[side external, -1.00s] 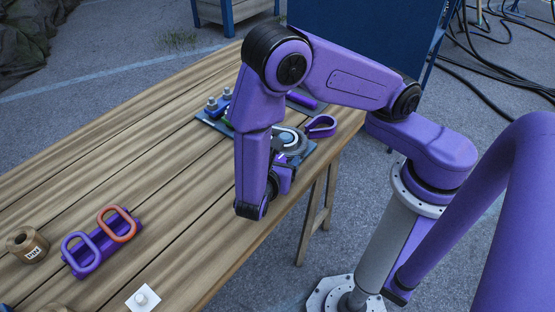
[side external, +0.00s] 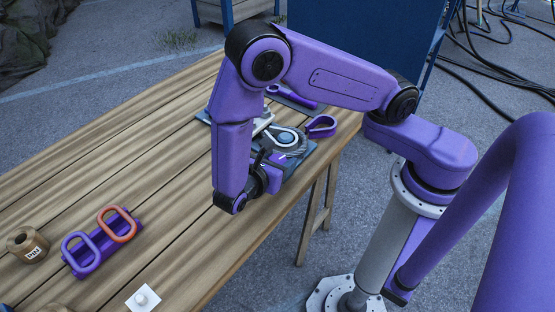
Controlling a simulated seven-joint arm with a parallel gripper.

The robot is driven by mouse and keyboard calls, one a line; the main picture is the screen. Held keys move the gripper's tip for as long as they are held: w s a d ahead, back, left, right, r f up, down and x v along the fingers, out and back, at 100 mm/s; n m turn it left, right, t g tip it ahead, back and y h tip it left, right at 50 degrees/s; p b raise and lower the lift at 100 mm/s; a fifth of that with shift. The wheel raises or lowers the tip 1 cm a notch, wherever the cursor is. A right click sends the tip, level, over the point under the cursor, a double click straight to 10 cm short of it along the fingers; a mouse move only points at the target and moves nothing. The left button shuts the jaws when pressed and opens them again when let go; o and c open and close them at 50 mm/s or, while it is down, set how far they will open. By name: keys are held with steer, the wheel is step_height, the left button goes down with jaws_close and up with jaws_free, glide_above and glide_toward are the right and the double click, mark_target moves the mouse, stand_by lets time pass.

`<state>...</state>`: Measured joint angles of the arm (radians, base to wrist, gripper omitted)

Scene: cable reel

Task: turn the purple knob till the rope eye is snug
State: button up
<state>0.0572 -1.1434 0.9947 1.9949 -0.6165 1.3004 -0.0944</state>
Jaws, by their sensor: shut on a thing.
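The cable reel (side external: 289,139), a dark round drum with a pale ring on top, sits on a dark base plate at the far right end of the wooden table. A purple loop (side external: 321,126), which looks like the rope eye, sticks out at the reel's right side. My gripper (side external: 265,158) is low at the reel's near-left edge, shut on what appears to be the purple knob. The knob is mostly hidden by my jaws and wrist. I cannot tell how snug the loop sits.
A purple holder with a purple ring (side external: 82,253) and an orange ring (side external: 118,223) stands on the table (side external: 150,165) at the lower left. A brown spool (side external: 27,244) and a white plate with a knob (side external: 143,297) lie nearby. A purple bar (side external: 292,97) lies behind the reel.

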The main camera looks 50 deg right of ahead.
steer(key=m+g, duration=0.4)
steer(key=g, duration=0.1)
steer(key=shift+m, duration=0.3)
steer(key=m+g+y, duration=0.2)
steer(key=m+g, duration=0.1)
steer(key=g, duration=0.1)
steer(key=shift+m, duration=0.4)
steer(key=m+g+y, duration=0.3)
steer(key=m+g, duration=0.1)
steer(key=m+g+y, duration=0.2)
steer(key=m+y, duration=0.6)
steer(key=y, duration=0.1)
steer(key=shift+m+y, duration=0.3)
steer(key=m+y, duration=0.3)
steer(key=y, duration=0.1)
steer(key=shift+m+t, duration=0.3)
steer(key=m+t+y, duration=0.3)
steer(key=m+y, duration=0.1)
steer(key=shift+m+t+y, duration=1.5)
steer(key=shift+m+t, duration=0.4)
steer(key=shift+m, duration=0.3)
steer(key=shift+t, duration=0.4)
